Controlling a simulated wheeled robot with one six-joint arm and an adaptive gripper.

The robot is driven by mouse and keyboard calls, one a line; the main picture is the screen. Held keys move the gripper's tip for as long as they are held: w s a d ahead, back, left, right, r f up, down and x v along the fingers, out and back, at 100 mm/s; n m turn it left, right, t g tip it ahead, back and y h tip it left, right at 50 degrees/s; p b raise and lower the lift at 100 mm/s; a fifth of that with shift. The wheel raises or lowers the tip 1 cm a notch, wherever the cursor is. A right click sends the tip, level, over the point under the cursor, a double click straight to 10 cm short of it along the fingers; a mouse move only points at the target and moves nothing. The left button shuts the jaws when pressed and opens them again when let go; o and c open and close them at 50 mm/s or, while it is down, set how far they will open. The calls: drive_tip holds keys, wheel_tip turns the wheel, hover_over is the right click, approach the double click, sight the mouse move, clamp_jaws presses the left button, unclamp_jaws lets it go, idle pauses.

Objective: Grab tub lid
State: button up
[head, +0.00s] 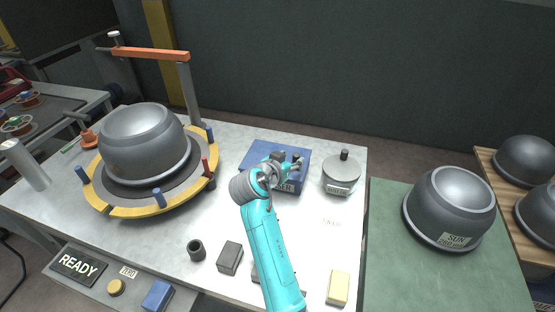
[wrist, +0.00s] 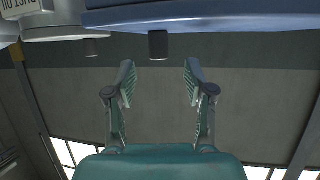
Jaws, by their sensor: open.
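A round grey tub (head: 340,183) with a pale label stands near the table's right edge. Its grey lid (head: 338,165) has a black knob (head: 344,155). A blue box (head: 252,157) stands left of the tub, partly hidden by my gripper (head: 290,162), which is over it. In the wrist view, which looks upside down, my gripper (wrist: 158,84) is open with nothing between its fingers. A blue lidded top (wrist: 210,17) with a dark knob (wrist: 158,45) lies beyond the fingertips, the knob lined up between them. A grey tub (wrist: 70,28) shows at upper left.
A large grey dome (head: 145,140) sits in a yellow ring fixture with an orange-armed clamp at left. A dark block (head: 230,258), a small dark ring (head: 196,250) and a yellow block (head: 339,287) lie near the front. Another dome (head: 450,205) stands on the green surface at right.

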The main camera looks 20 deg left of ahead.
sight(296, 156)
drive_tip(key=shift+x, duration=2.6)
drive_tip(key=shift+r, duration=0.15)
clamp_jaws()
